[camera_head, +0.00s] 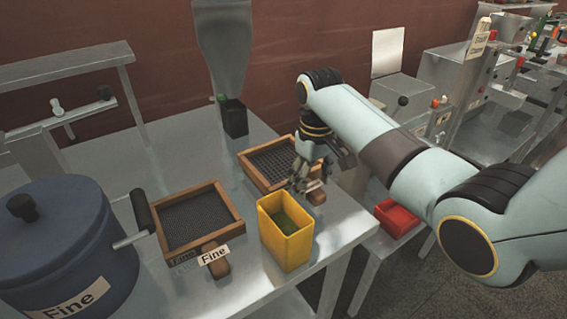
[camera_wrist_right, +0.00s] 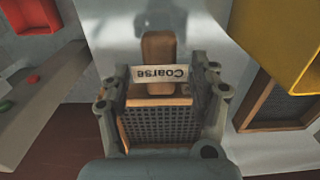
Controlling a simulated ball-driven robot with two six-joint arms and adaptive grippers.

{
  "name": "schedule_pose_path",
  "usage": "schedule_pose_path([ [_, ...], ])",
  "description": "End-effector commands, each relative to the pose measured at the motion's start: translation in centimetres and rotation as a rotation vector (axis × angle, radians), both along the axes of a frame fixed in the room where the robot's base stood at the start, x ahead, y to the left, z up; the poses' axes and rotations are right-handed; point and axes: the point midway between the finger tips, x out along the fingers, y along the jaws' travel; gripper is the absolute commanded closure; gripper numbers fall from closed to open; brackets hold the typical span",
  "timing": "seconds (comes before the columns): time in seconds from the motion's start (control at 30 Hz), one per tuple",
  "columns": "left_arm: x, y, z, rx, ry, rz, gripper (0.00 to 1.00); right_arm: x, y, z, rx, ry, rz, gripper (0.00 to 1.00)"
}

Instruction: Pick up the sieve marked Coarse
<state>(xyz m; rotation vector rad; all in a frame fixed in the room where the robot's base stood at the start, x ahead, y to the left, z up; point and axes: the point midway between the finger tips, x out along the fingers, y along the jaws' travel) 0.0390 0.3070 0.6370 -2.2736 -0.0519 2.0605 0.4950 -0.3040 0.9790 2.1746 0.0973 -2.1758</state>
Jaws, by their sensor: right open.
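The Coarse sieve (camera_head: 268,160) has a wooden frame and dark mesh, and lies on the metal table in the head view, partly hidden by my right gripper. In the right wrist view its "Coarse" label (camera_wrist_right: 160,73), upside down, and wooden handle (camera_wrist_right: 158,47) show between the fingers. My right gripper (camera_head: 309,184) is open, with its fingers on either side of the sieve's label end; I cannot tell whether they touch it. It also shows in the right wrist view (camera_wrist_right: 160,88). My left gripper is not in view.
A Fine sieve (camera_head: 198,215) lies to the left. A yellow container (camera_head: 286,236) stands close in front of my right gripper. A blue drum marked Fine (camera_head: 60,250) is at far left, a dark bottle (camera_head: 234,120) behind. A red bin (camera_head: 396,217) sits lower right.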

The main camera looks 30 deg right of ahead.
Motion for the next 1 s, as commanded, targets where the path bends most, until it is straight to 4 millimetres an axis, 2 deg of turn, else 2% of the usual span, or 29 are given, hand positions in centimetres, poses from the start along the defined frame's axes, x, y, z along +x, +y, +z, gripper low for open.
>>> schedule_pose_path([
  [0.03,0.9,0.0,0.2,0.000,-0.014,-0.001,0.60,0.0,0.0,-0.7,0.001,0.002,0.000,0.38],
  [0.13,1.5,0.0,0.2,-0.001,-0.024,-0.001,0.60,0.0,0.0,-1.7,0.000,0.000,0.000,0.38],
  [0.37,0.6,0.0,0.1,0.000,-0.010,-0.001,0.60,0.0,0.0,-1.9,0.000,-0.001,0.001,0.38],
  [0.57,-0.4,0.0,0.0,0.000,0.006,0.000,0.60,0.0,0.0,-1.9,0.000,-0.001,0.000,0.62],
  [0.83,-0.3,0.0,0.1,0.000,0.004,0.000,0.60,0.0,0.0,-1.9,0.000,-0.001,0.000,0.97],
  [0.87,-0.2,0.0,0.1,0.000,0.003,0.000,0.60,0.0,0.0,-1.9,0.000,-0.001,0.000,1.00],
  [1.0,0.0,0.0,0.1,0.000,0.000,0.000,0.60,0.0,0.0,-1.9,0.000,-0.003,0.000,1.00],
])
